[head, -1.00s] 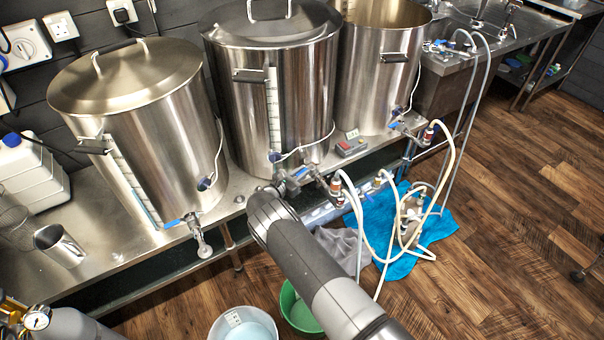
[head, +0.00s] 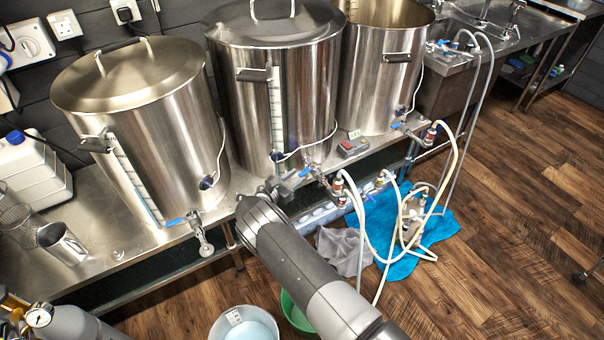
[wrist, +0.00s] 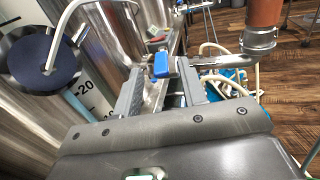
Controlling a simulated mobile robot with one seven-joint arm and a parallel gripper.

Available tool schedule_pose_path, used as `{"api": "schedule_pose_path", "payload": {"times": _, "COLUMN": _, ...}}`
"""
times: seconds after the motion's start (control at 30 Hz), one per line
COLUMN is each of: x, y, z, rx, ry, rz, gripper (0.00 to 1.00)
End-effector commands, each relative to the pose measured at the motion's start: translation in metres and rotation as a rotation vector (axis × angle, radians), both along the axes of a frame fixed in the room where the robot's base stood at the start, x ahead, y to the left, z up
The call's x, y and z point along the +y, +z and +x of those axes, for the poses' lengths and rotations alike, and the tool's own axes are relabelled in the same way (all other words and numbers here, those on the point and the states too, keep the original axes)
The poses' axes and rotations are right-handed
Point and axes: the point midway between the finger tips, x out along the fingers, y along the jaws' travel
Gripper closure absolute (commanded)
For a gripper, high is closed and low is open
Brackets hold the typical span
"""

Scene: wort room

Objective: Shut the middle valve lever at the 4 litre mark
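The middle steel pot (head: 300,100) stands on the bench with a marked level scale (head: 277,112) on its front. The wrist view shows part of that scale (wrist: 88,88) with a 20 mark; the liquid level is not readable. The middle valve's blue lever (head: 304,172) sits low on the pot, above the outlet. In the wrist view the blue lever (wrist: 161,64) lies between the fingertips of my gripper (wrist: 160,86). The fingers stand apart, with a visible gap beside the lever. In the head view, my arm mostly hides the gripper.
A left pot (head: 150,120) and a right pot (head: 375,90) flank the middle one, each with a blue-levered valve. White hoses (head: 362,225) run from the valves over a blue cloth (head: 400,265). A white bucket (head: 243,325) and a green bucket (head: 297,318) stand below my arm.

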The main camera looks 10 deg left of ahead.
Motion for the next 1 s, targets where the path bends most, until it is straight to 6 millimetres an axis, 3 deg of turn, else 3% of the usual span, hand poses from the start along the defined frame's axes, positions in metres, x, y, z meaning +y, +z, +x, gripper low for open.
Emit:
{"api": "schedule_pose_path", "payload": {"times": 0.1, "x": 0.015, "y": 0.001, "z": -0.022, "rx": 0.000, "ry": 0.003, "rz": 0.000, "gripper": 0.62}}
{"api": "schedule_pose_path", "payload": {"times": 0.3, "x": 0.030, "y": 0.000, "z": -0.047, "rx": 0.000, "ry": 0.002, "rz": 0.000, "gripper": 0.62}}
{"api": "schedule_pose_path", "payload": {"times": 0.7, "x": 0.034, "y": 0.000, "z": -0.055, "rx": -0.001, "ry": 0.000, "rz": 0.001, "gripper": 0.62}}
{"api": "schedule_pose_path", "payload": {"times": 0.87, "x": 0.030, "y": -0.002, "z": -0.057, "rx": 0.003, "ry": 0.028, "rz": -0.058, "gripper": 0.75}}
{"api": "schedule_pose_path", "payload": {"times": 1.0, "x": 0.015, "y": -0.007, "z": -0.064, "rx": 0.019, "ry": 0.137, "rz": -0.290, "gripper": 0.86}}
